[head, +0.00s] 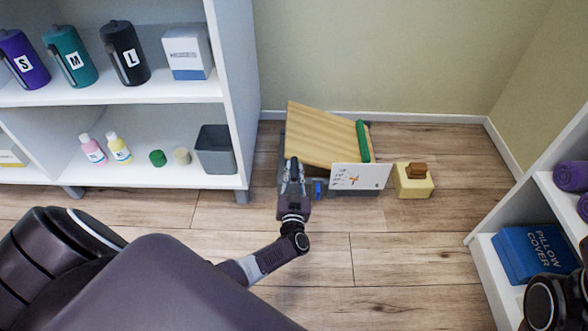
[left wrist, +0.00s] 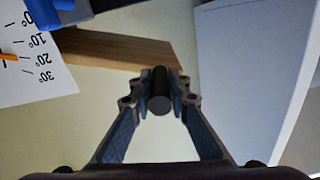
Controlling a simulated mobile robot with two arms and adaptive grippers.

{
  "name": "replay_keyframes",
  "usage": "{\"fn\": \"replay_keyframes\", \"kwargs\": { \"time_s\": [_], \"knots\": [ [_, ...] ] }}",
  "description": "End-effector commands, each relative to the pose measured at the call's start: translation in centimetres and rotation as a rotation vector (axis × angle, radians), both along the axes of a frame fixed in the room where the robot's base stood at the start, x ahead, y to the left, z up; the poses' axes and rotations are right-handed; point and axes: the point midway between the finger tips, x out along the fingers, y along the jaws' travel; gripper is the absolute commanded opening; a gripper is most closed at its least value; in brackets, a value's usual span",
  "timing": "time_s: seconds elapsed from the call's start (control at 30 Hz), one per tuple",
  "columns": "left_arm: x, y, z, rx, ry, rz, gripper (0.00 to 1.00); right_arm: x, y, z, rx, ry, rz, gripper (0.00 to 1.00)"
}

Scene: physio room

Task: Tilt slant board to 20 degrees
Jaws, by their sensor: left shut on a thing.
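The slant board (head: 325,135) has a tilted wooden top with a green strip (head: 362,140) along its right edge, on a grey base. A white angle card (head: 372,176) stands at its front; it shows in the left wrist view (left wrist: 45,85), where the orange pointer (left wrist: 9,57) lies about level with the 20° mark. A blue part (head: 318,188) is beside the card. My left gripper (head: 293,165) is at the board's front left, shut on a dark round bar (left wrist: 160,102). Where the bar joins the board is hidden. My right gripper is out of view.
A pale yellow block with a brown top (head: 416,186) stands right of the board. A white shelf (head: 240,90) with bottles and a grey bin (head: 215,152) is close on the left. Another shelf with a blue pillow cover box (head: 538,253) is at right. Open floor lies in front.

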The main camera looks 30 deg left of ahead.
Motion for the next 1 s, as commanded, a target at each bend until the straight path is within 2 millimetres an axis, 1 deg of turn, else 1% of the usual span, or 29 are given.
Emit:
{"fn": "replay_keyframes", "kwargs": {
  "time_s": [0.03,0.1,0.13,0.27,0.5,0.63,0.77,1.0],
  "knots": [
    [-0.8,-0.1,-0.9,-0.001,0.014,0.006,0.0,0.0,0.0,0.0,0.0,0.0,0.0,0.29],
    [-0.8,-0.1,-0.9,-0.001,0.014,0.005,0.0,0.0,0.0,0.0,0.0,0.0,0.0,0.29],
    [-0.8,-0.1,-0.9,-0.001,0.014,0.005,0.19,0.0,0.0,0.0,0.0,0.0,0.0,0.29],
    [-0.7,-0.1,-0.8,-0.002,0.013,0.003,0.33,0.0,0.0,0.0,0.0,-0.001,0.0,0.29],
    [-0.5,-0.2,-0.6,-0.002,0.009,0.001,0.34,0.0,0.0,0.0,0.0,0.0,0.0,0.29],
    [-0.9,-0.5,-0.6,-0.003,0.009,-0.001,0.34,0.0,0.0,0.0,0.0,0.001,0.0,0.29],
    [-2.1,-1.2,-0.7,-0.006,0.011,0.0,0.34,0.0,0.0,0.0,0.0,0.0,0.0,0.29],
    [-5.3,-3.0,-0.7,-0.004,0.011,0.003,0.34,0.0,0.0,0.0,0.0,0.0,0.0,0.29]
  ]
}}
